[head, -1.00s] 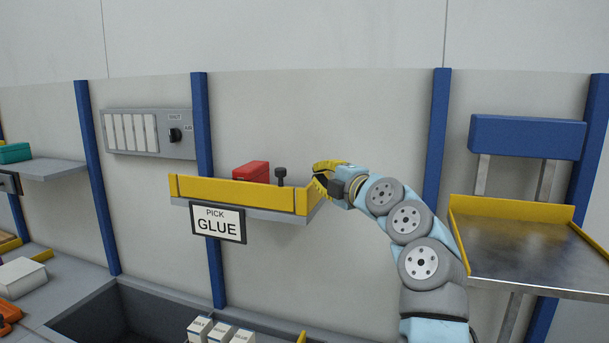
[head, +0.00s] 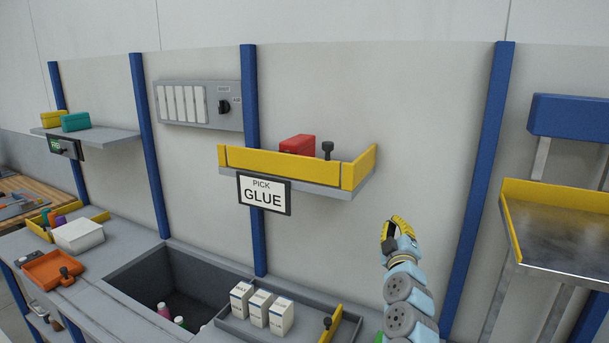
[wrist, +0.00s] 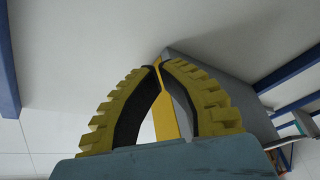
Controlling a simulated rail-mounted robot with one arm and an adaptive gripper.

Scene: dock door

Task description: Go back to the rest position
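My gripper (head: 399,227), with yellow ribbed fingers, is below and to the right of the glue shelf in the head view, in front of the pale wall panel and apart from the shelf. In the wrist view the two curved fingers (wrist: 162,64) meet at their tips, with nothing held between them. The glue shelf's yellow rim (head: 285,164) carries a red box (head: 297,146) and a dark knob (head: 327,149) behind it. The sign reading PICK GLUE (head: 264,194) hangs at its front.
A metal tray with a yellow rim (head: 555,195) stands to the right, past a blue post (head: 482,170). Below are a sunken grey bin (head: 135,278) and several white cartons (head: 260,308). An orange tray (head: 47,270) and a white box (head: 79,235) lie left.

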